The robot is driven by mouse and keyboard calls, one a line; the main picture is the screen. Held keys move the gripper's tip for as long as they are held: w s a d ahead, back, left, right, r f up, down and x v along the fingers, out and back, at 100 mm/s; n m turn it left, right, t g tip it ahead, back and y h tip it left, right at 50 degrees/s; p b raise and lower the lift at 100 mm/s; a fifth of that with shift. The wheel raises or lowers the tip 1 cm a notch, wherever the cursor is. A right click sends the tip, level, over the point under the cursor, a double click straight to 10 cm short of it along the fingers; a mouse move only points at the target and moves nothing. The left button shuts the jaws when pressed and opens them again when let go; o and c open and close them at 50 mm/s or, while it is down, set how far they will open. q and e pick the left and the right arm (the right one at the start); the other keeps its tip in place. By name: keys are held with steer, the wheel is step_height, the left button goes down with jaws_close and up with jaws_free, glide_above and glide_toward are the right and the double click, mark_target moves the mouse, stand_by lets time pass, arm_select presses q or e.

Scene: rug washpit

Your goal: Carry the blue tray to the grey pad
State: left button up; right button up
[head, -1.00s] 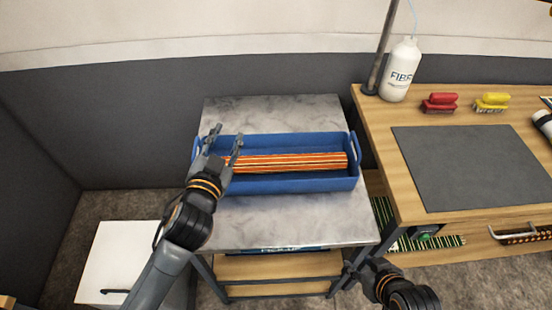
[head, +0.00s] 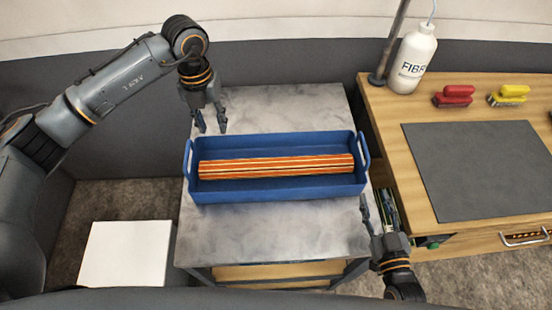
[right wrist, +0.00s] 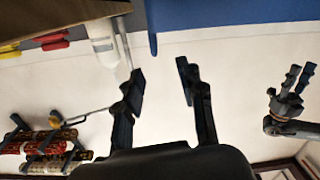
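The blue tray (head: 280,191) stands on a marbled grey cart top, with an orange striped roll (head: 277,166) lying in it. It has a raised handle at each end. My left gripper (head: 210,127) is open and empty, pointing down by the tray's back left corner. My right gripper (head: 373,205) is near the tray's right end, below its right handle in the picture. In the right wrist view my right gripper (right wrist: 160,75) is open and empty, with part of the blue tray (right wrist: 230,12) beyond it. The grey pad (head: 482,170) lies bare on the wooden bench.
The wooden bench (head: 398,160) stands right of the cart (head: 270,228), across a narrow gap. A white bottle (head: 412,60), red brush (head: 454,96) and yellow brush (head: 508,95) stand behind the pad. A post (head: 390,45) rises beside the bottle. A white box (head: 125,253) sits lower left.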

mark_target(188, 144)
arm_select(q)
steer(key=w+a+r+n+y, duration=0.1)
steer(key=a+r+y, duration=0.1)
steer(key=a, duration=0.4)
steer(key=shift+r+y, duration=0.25)
steer(key=shift+y, duration=0.05)
arm_select(e)
steer(key=shift+d+r+t, duration=0.3)
steer(key=shift+d+r, duration=0.05)
steer(key=shift+d, duration=0.1)
arm_select(q)
steer(key=shift+w, duration=0.1)
